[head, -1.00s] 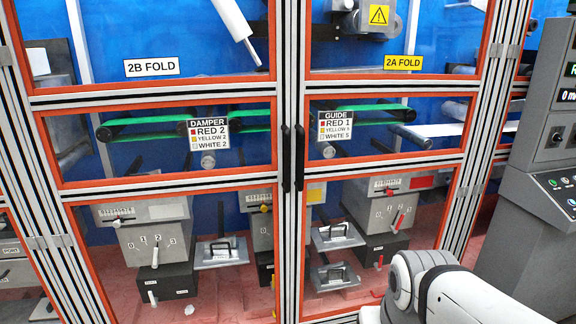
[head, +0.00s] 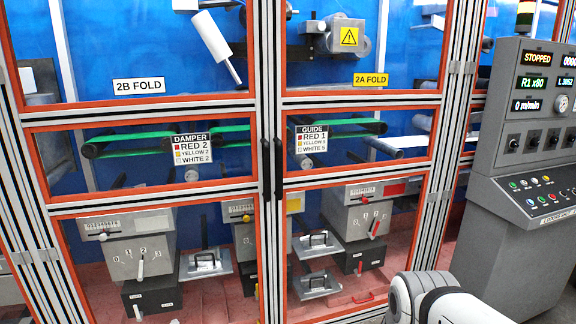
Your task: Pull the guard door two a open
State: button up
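Guard door 2A (head: 362,92) is the right-hand framed glass door with orange edging, marked by a yellow "2A FOLD" label (head: 370,79). It stands shut against door 2B (head: 140,100) on its left. Its black vertical handle (head: 279,168) is at its left edge, beside the matching black handle of door 2B (head: 266,169). A white and grey part of my arm shows at the bottom right, in front of the lower door. My gripper is out of the picture.
A grey control console (head: 515,170) reading "STOPPED" stands at the right, near door 2A's hinge side. Behind the glass are rollers, green belts, grey lever boxes (head: 360,212) and handled plates on a red floor.

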aim_at(282, 103)
jog(key=i, duration=0.85)
jog(key=u, duration=0.05)
